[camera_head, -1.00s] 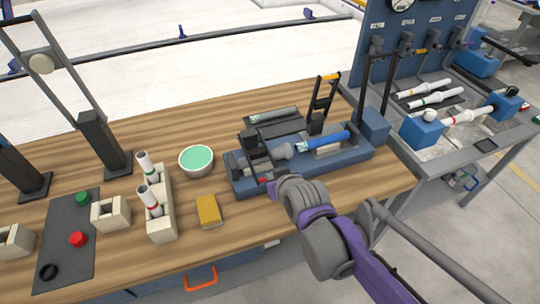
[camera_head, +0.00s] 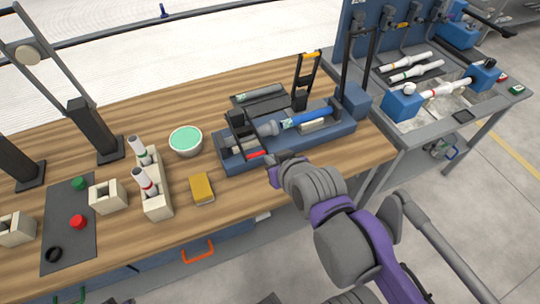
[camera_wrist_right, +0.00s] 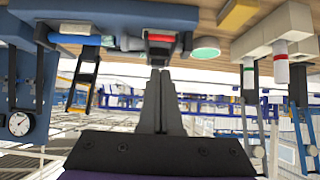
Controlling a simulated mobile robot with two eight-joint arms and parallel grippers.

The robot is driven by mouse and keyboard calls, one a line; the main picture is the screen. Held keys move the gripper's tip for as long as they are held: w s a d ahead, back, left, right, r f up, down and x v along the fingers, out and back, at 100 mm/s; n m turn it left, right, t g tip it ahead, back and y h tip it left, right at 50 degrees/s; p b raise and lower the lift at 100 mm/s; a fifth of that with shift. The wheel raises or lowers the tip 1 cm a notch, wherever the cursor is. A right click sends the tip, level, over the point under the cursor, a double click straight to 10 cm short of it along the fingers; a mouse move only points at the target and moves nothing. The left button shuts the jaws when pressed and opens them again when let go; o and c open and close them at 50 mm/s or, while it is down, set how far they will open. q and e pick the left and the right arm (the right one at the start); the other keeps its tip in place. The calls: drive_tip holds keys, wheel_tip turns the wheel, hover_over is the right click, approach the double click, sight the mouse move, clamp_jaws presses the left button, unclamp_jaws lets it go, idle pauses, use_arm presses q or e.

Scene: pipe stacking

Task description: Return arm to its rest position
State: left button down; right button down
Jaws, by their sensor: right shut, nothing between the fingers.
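My right gripper (camera_head: 274,170) is at the front edge of the blue fixture (camera_head: 238,163) on the wooden table, seen from above and partly hidden by its own wrist. In the right wrist view its two dark fingers (camera_wrist_right: 159,100) lie together with nothing between them. My purple and grey right arm (camera_head: 350,235) reaches in from the lower right. The fixture holds a pipe with a blue section (camera_head: 305,118) and a grey section. A red part (camera_head: 256,154) sits on the fixture close to the gripper. My left gripper is not in view.
A yellow sponge-like block (camera_head: 202,188), a green-filled bowl (camera_head: 186,140) and a cream rack (camera_head: 157,205) with two white pipes stand left of the gripper. A grey side table (camera_head: 440,120) with more pipes stands at the right. Floor in front of the table is clear.

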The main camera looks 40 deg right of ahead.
idle(0.5)
drive_tip(key=s+a+f+n+g+y, duration=0.2)
drive_tip(key=s+a+f+g, duration=0.2)
drive_tip(key=a+f, duration=0.4)
wheel_tip(320, 180, down, 3)
drive_tip(key=shift+s+a+f+n+g+p, duration=0.15)
drive_tip(key=shift+s+n+g+p, duration=0.2)
drive_tip(key=shift+s, duration=0.3)
